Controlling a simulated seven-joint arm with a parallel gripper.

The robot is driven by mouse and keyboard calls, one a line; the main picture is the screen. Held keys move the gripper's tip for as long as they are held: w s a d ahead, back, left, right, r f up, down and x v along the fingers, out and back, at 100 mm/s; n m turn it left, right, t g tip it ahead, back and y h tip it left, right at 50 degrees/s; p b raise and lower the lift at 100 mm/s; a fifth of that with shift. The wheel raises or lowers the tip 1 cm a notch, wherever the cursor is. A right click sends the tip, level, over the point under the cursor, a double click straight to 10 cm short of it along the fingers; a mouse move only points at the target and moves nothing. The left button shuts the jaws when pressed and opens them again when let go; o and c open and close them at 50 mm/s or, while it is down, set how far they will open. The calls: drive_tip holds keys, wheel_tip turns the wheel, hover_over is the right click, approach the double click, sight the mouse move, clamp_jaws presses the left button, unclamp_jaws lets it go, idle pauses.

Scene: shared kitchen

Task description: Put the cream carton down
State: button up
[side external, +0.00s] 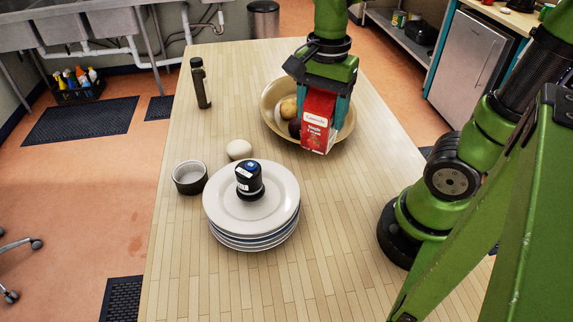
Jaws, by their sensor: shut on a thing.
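The cream carton (319,122) is a red and white box, seen upright in the side external view. My gripper (322,84) comes down from above and is shut on the upper part of the carton. The carton is in front of the right part of a wide tan bowl (272,96) in the picture. I cannot tell whether the carton's lower end touches the bowl or the table or hangs above them.
The bowl holds a yellowish round item (289,109) and a dark one (295,129). On the wooden table (180,270) are stacked plates (225,208) bearing a dark jar (249,182), a small grey bowl (190,178), a whitish round item (239,149) and a dark bottle (201,84). The near table is clear.

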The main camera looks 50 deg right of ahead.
drive_tip(key=s+a+n, duration=0.8)
drive_tip(key=s+a, duration=0.4)
drive_tip(key=a, duration=0.4)
wheel_tip(320, 180, down, 10)
drive_tip(key=r, duration=0.1)
drive_tip(key=w+a+f, duration=0.1)
drive_tip(key=w+a, duration=0.2)
drive_tip(key=a, duration=0.1)
drive_tip(key=w+a+f, duration=0.2)
drive_tip(key=w+a, duration=0.1)
drive_tip(key=a, duration=0.1)
drive_tip(key=w+a+f, duration=0.2)
drive_tip(key=w+a, duration=0.1)
drive_tip(key=a, duration=0.1)
drive_tip(key=shift+w+a, duration=0.15)
drive_tip(key=shift+a, duration=0.2)
drive_tip(key=shift+f, duration=0.55)
drive_tip(key=shift+f, duration=0.2)
drive_tip(key=o, duration=1.3)
